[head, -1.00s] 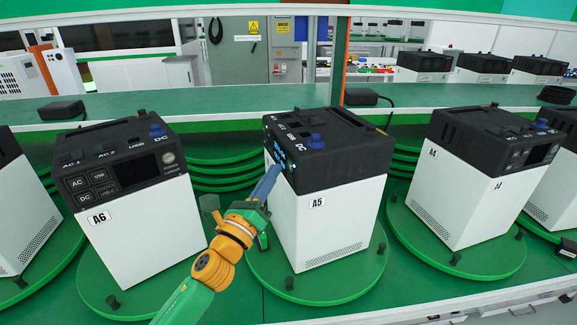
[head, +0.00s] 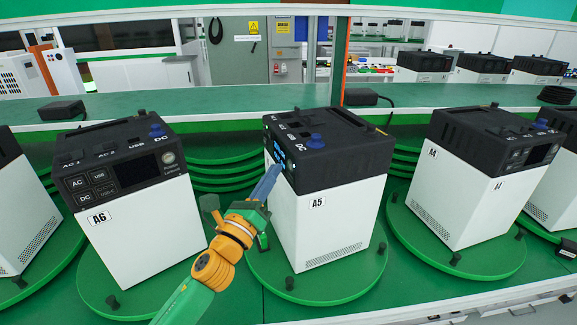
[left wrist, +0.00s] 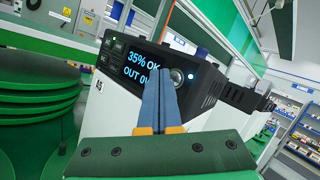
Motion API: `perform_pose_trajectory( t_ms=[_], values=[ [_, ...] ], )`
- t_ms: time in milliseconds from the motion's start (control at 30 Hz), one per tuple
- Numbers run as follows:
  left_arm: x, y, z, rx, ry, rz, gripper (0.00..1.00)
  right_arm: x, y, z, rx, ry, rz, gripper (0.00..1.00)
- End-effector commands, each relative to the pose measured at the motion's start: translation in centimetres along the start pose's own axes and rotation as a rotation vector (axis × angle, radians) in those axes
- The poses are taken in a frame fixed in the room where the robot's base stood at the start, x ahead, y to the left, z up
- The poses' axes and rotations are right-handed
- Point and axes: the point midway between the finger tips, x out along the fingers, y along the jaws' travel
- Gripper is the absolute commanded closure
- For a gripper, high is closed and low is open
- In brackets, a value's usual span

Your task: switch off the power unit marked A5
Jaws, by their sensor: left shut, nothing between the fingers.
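The power unit marked A5 (head: 318,225) has a white body and a black top and stands on a green turntable (head: 350,290). Its front panel is turned to the left in the head view. In the left wrist view the A5 unit (left wrist: 190,95) shows a lit display (left wrist: 146,72) reading "35% OK" and "OUT 0", with the rest hidden. A round knob or button (left wrist: 177,76) is right of the display, and a small light glows beside it. My left gripper (head: 272,172) is shut and empty, its blue fingertips at the front panel. Contact cannot be told. My right gripper is not in view.
Unit A6 (head: 150,235) stands close on the left with a dark display, and unit A4 (head: 475,200) stands on the right, each on a green turntable. A green shelf (head: 250,103) runs behind, with more units at the back right.

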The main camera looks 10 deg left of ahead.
Motion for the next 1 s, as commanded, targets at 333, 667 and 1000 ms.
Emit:
perform_pose_trajectory(
  t_ms=[333, 667, 1000],
  values=[
    [0.02, -0.02, -0.02, 0.0, 0.0, 0.0, 1.0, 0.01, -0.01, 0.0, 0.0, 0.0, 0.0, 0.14],
    [0.6, -0.46, -0.45, 0.0, 0.0, 0.0, 1.0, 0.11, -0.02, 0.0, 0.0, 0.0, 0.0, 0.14],
    [0.66, -0.49, -0.48, 0.0, 0.0, 0.0, 1.0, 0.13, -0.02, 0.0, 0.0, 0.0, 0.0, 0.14]
  ],
)
